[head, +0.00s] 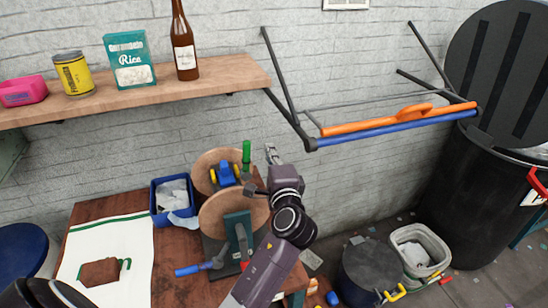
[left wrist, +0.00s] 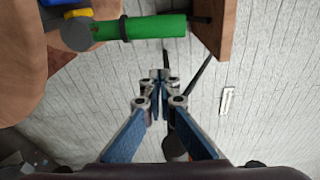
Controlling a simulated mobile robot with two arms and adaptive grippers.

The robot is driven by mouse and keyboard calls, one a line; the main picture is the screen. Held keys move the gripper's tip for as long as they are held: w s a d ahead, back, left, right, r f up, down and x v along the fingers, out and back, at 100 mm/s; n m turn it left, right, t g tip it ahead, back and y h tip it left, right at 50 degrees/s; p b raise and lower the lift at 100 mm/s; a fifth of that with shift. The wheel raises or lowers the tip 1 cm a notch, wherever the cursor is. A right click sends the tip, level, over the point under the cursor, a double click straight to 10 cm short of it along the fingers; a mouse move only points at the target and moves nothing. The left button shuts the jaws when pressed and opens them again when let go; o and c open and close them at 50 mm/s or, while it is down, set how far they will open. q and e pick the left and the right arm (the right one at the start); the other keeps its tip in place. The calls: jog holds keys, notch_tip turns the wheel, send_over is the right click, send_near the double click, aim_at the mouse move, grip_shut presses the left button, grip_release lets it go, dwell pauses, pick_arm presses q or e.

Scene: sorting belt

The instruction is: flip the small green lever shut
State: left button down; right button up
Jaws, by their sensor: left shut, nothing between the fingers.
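The small green lever (head: 246,155) stands upright at the right edge of the rear round wooden disc (head: 207,166), beside a blue and yellow part (head: 224,175). In the left wrist view the green lever (left wrist: 140,27) lies across the top, with a dark band around it. My left gripper (head: 271,152) is shut and empty, just right of the lever in the head view and apart from it. In the left wrist view its closed fingertips (left wrist: 158,76) are below the lever in the picture. My right gripper is not in view.
A front wooden disc (head: 220,218) with a grey-green bracket (head: 236,230) stands close to my left arm. A blue bin (head: 158,218) with paper is left of the discs. A wooden shelf (head: 225,77) and a folding rack (head: 390,124) are on the wall above.

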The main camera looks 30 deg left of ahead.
aim_at(247, 159)
pick_arm(q)
jog(key=s+a+p, duration=0.1)
jog(key=s+a, duration=0.1)
jog(key=s, duration=0.1)
jog(key=shift+s+r+p, duration=0.15)
jog(key=shift+s+p, duration=0.05)
jog(key=shift+p, duration=0.2)
